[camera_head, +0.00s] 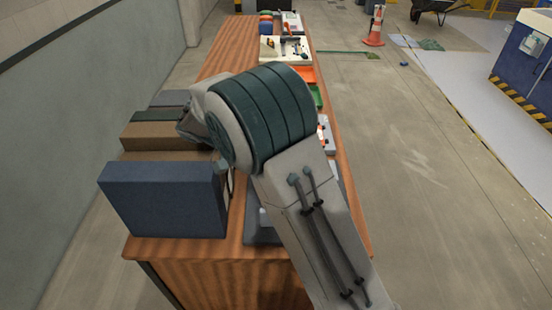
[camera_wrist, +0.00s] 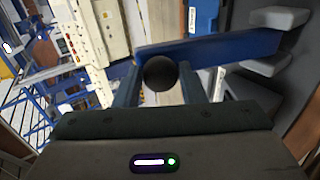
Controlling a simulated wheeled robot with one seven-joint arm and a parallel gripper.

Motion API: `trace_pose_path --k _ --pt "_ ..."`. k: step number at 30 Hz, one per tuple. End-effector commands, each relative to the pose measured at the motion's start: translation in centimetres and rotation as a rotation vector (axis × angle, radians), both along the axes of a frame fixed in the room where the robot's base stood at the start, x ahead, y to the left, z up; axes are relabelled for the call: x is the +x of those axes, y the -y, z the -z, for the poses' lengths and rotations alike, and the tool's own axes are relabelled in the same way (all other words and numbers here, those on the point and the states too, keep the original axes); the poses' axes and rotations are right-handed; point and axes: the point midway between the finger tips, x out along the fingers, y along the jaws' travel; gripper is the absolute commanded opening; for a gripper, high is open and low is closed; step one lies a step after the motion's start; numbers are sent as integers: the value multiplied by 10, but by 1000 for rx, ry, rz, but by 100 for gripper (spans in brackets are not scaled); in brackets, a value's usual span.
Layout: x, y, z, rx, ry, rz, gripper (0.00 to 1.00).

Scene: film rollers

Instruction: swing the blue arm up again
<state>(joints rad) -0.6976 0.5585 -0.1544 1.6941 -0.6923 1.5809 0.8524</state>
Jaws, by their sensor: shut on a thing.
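The blue arm (camera_wrist: 225,48) runs across the upper part of the wrist view, slightly tilted, with its right end by grey brackets. A round black knob (camera_wrist: 160,73) is at its left part. My gripper (camera_wrist: 159,80) has one finger on each side of the knob and is shut on it. In the head view my own arm covers the middle of the bench, and the gripper, the knob and the blue arm cannot be made out.
A wooden bench (camera_head: 215,248) runs away from me. A dark blue box-like thing (camera_head: 165,200) stands at its near left, with brown boxes (camera_head: 165,136) behind. Trays and tools lie at the far end. Open floor (camera_head: 415,150) lies to the right, with an orange cone (camera_head: 375,28) far off.

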Motion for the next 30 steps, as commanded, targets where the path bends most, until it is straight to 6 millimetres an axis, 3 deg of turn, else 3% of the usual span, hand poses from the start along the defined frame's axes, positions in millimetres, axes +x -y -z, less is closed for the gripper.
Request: trace_pose_path --k 2,3,4,25,30 --pt "-3 -5 10 13 -15 -8 0" --pt "-3 -5 10 13 -15 -8 45" --pt "-3 -5 11 14 -15 -8 53" --pt "-1 0 4 9 -7 2 53" --pt "-1 -1 -11 11 -3 1 53"
